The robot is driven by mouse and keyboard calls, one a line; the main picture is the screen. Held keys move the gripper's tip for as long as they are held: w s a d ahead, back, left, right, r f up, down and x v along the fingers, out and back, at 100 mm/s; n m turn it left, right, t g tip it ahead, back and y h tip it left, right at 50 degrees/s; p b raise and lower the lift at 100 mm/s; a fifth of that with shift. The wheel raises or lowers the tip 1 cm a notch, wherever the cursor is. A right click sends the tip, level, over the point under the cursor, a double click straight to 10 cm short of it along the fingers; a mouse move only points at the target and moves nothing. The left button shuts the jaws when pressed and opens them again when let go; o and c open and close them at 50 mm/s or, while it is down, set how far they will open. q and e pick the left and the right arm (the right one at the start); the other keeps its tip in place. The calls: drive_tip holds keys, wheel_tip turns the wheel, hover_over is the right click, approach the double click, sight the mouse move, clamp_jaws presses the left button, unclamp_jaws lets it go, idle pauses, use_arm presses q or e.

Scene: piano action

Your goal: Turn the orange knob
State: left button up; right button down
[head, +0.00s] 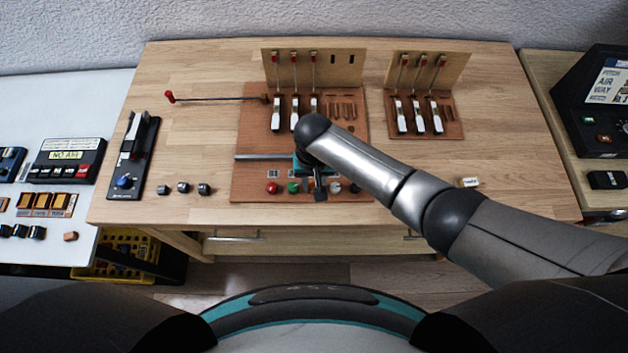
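A row of small knobs sits along the front of the brown wooden board (245,180) on the middle table. A red knob (272,188) and a green knob (293,188) are at the left of the row, and a grey knob (336,188) is at the right. I cannot make out an orange knob; the part of the row under my gripper is hidden. My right gripper (320,190) points down over the middle of this row, between the green and grey knobs. Its fingers are dark and small, and I cannot tell whether they hold anything. My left gripper is out of view.
Behind the knobs stand piano-action parts with white hammers (276,114). A second such board (450,130) is at right. A red-tipped rod (210,99) sticks out left. Several dark blocks (183,187) and a black device (133,155) lie left. The table's right front is mostly clear.

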sight(314, 186)
drive_tip(key=c, duration=0.6)
unclamp_jaws()
drive_tip(key=shift+r, duration=0.55)
wheel_tip(314, 186, up, 14)
drive_tip(key=p, duration=0.3)
drive_tip(key=shift+r, duration=0.1)
